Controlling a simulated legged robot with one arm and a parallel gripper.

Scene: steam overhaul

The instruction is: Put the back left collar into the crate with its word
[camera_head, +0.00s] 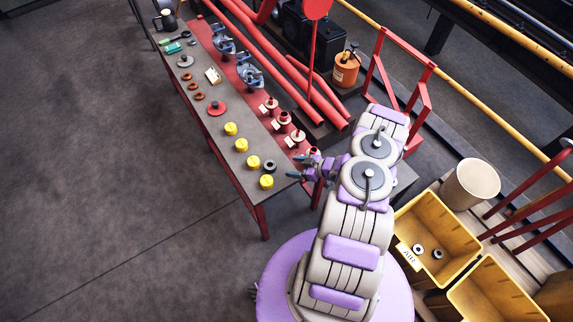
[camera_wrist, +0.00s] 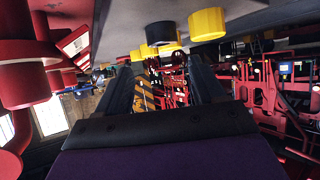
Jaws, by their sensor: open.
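Several red collar-like pieces, each with a small white tag, stand along the bench's red strip; the farthest is the back left piece (camera_head: 271,103), and its tag is too small to read. The near yellow crate (camera_head: 463,238) has a label (camera_head: 408,256) reading AIR and holds two dark rings (camera_head: 418,249). A second yellow crate (camera_head: 522,290) stands beside it, with no readable word. My gripper (camera_head: 297,166) is open and empty at the bench's near end, by the nearest red piece. In the wrist view its open fingers (camera_wrist: 162,85) have nothing between them.
Yellow caps (camera_head: 240,145) and a black ring (camera_head: 269,165) stand on the bench (camera_head: 225,125). Red pipes and an orange oil can (camera_head: 346,68) lie beyond. A cream bin (camera_head: 470,184) stands behind the crates. The floor at left is clear.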

